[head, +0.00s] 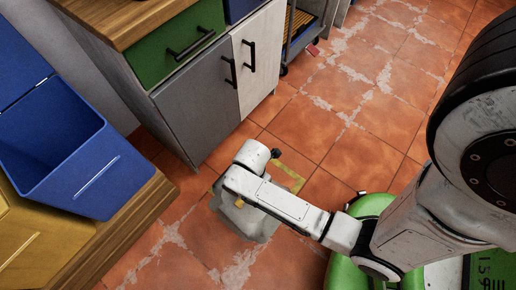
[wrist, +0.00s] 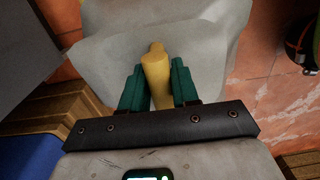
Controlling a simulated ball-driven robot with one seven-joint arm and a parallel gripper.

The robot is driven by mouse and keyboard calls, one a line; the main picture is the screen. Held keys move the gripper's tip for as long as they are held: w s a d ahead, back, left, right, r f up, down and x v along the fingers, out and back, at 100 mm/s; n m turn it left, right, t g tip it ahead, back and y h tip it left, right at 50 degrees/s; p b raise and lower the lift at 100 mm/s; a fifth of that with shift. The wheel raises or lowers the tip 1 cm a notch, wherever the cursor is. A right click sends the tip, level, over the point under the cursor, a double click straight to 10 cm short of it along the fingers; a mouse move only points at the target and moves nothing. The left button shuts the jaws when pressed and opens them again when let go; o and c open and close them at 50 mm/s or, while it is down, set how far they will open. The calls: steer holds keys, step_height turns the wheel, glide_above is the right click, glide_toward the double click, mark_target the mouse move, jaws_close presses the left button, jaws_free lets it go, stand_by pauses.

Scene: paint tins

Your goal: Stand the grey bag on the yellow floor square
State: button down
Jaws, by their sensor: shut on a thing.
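The grey bag (head: 240,218) hangs below or stands under my gripper in the head view, partly covered by my arm. In the wrist view the pale grey bag (wrist: 105,55) fills the top middle. Its yellow handle (wrist: 155,78) is between the two green fingers of my gripper (wrist: 157,85), which is shut on it. Yellow edges of the floor square (head: 291,173) show beyond and beside the bag. The bag and my arm hide the rest of the square. I cannot tell whether the bag's base touches the floor.
A grey and white cabinet (head: 205,90) with a green drawer stands behind the bag. A blue bin (head: 75,160) and a wooden ledge (head: 125,220) are at left. A small red thing (head: 312,49) lies farther back. Tiled floor (head: 350,150) to the right is clear.

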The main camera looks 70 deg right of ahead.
steer(key=d+f+b, duration=0.1)
steer(key=d, duration=0.1)
steer(key=w+d+f+b, duration=0.1)
steer(key=d, duration=0.2)
steer(key=d+f+b, duration=0.1)
steer(key=d, duration=0.1)
steer(key=shift+w+d+f, duration=0.3)
steer(key=w+d+f+b, duration=0.1)
steer(key=d+f+b, duration=0.4)
steer(key=f, duration=0.4)
steer(key=shift+d+b, duration=0.35)
steer(key=shift+b, duration=0.1)
steer(key=c, duration=0.8)
jaws_free()
steer(key=shift+f, duration=0.1)
steer(key=shift+c, duration=0.2)
